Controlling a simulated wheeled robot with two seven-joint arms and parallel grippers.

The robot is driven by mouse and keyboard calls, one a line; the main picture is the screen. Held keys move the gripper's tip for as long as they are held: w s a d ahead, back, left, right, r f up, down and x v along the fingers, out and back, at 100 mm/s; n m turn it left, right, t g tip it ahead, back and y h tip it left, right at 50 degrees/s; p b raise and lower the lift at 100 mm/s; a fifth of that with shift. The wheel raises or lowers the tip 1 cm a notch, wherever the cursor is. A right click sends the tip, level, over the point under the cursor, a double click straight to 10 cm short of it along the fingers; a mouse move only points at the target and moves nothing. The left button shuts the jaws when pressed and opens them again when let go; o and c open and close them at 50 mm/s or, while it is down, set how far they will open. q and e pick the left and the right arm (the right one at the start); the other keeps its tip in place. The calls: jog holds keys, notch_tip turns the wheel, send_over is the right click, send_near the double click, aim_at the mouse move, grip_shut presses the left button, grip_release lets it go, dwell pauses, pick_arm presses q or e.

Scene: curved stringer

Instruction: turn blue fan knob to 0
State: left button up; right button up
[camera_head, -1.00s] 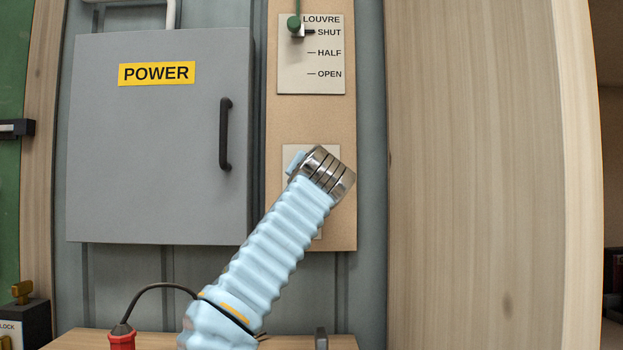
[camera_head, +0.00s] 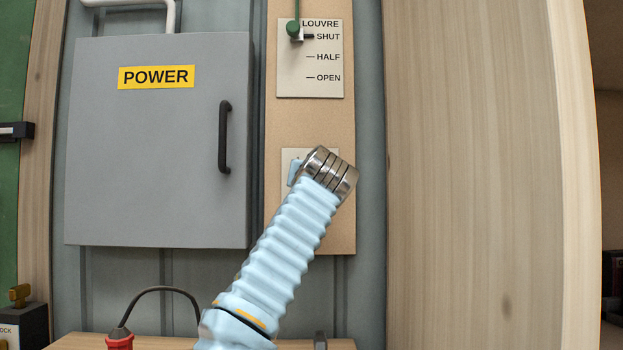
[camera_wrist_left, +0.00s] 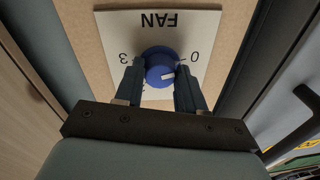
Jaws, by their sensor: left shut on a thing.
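The blue fan knob (camera_wrist_left: 160,66) sits on a pale plate (camera_wrist_left: 204,28) marked FAN, seen upside down in the left wrist view. The 3 is at the plate's left and the 0 at its right. The knob's white mark points right, a little off the tick by the 0. My left gripper (camera_wrist_left: 161,78) is shut on the knob, with one dark finger on each side. In the head view my left wrist covers the knob, and only part of the plate (camera_head: 289,158) shows. My right gripper is not in view.
A louvre plate (camera_head: 310,85) with a green-tipped lever (camera_head: 294,28) at SHUT is above. A grey POWER box (camera_head: 150,160) with a black handle (camera_head: 225,136) stands left. A wooden panel (camera_head: 480,180) is at right. A red plug (camera_head: 120,341) with a black cable is below.

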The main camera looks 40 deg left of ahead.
pick_arm(q)
jog(key=shift+f, duration=0.1)
jog(key=o, duration=1.1)
jog(key=shift+c, duration=0.2)
jog(key=b+v, duration=0.5)
jog(key=v, duration=0.8)
jog(key=shift+s+d, duration=0.25)
jog(key=shift+s, duration=0.05)
